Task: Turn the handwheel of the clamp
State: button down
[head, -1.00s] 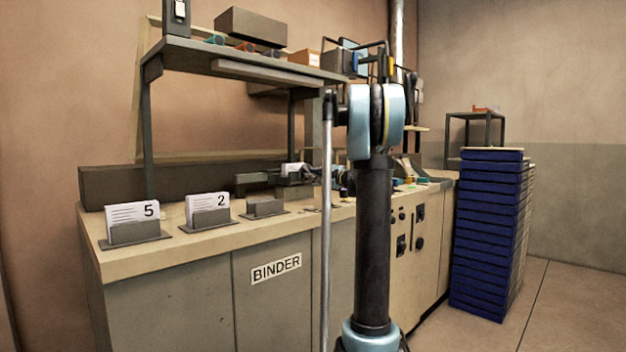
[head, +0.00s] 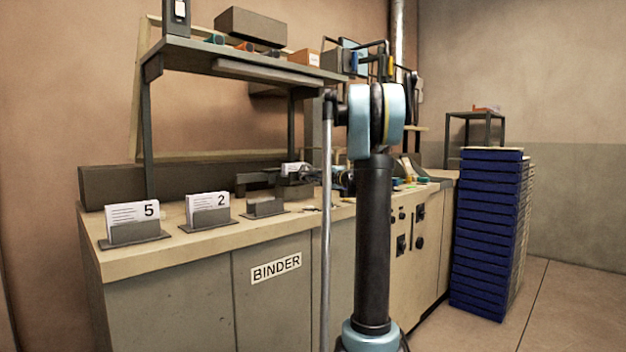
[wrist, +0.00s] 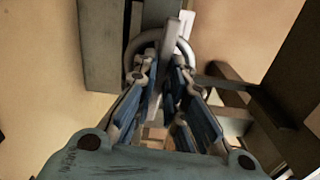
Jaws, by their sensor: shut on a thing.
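The handwheel (wrist: 188,48) is a grey ring at the top middle of the wrist view. My gripper (wrist: 163,72) has its two blue-padded fingers close together at the ring and is shut on it. How far the pads reach around the rim is hard to tell. In the head view my gripper (head: 326,175) is small and dark, beside the clamp (head: 292,190) on the bench. My own arm partly covers this area, and the handwheel cannot be made out there.
The bench top (head: 240,232) carries card holders marked 5 (head: 136,232) and 2 (head: 208,217), and an empty holder (head: 265,207). A shelf (head: 240,62) stands above it. Blue stacked trays (head: 488,235) stand on the right, with free floor beyond.

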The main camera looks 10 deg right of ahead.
jog(key=shift+f+n, duration=0.15)
jog(key=shift+n, duration=2)
jog(key=shift+f+n, duration=0.15)
jog(key=shift+n, duration=2)
jog(key=c, duration=1.6)
grip_release()
jog(key=shift+c, duration=0.2)
jog(key=v, duration=1.2)
jog(key=shift+a, duration=0.1)
